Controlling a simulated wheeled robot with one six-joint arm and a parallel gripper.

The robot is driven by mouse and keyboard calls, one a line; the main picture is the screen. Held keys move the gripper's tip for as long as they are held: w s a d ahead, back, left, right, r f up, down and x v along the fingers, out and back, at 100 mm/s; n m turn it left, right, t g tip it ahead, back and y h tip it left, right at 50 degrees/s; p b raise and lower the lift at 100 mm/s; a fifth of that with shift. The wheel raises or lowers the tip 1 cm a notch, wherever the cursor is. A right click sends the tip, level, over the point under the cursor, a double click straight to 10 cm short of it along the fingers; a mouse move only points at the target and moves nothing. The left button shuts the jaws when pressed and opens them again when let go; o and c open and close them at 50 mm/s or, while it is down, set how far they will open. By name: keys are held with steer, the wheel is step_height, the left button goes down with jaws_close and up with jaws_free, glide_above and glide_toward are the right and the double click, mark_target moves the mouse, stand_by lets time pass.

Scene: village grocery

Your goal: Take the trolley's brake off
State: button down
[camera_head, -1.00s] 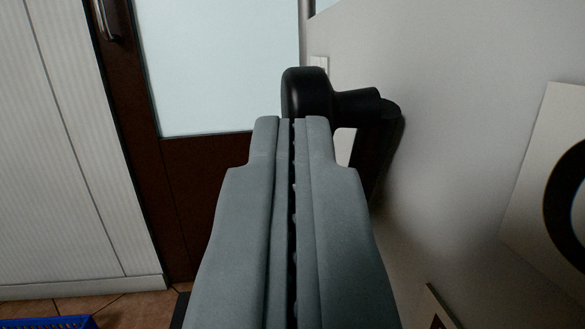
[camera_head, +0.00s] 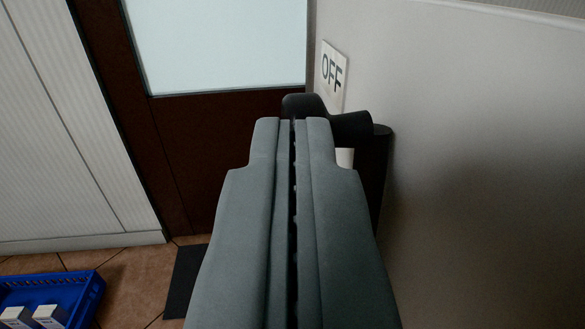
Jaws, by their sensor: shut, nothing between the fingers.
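A black lever (camera_head: 347,124) is mounted at the grey-white panel (camera_head: 460,150) on the right. I take it to be the brake lever. Its rounded end lies just beyond my fingertips, and I cannot tell whether they touch it. A white plate marked OFF (camera_head: 333,70) is on the panel above the lever. My gripper (camera_head: 292,122) is shut and empty, pointing away from the camera. It hides part of the lever's lower side. The rest of the trolley cannot be made out.
A dark brown door (camera_head: 185,140) with a pale pane stands behind. A ribbed white wall (camera_head: 60,120) is at left. A blue crate (camera_head: 92,298) with white boxes sits on the tiled floor at lower left, near a dark mat (camera_head: 183,280).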

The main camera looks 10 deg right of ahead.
steer(key=shift+g, duration=0.6)
steer(key=shift+w+r, duration=0.2)
steer(key=shift+w, duration=2.35)
steer(key=s+a, duration=0.1)
steer(key=s, duration=0.6)
steer(key=shift+s+r, duration=0.15)
steer(key=shift+r, duration=0.05)
steer(key=shift+a, duration=0.1)
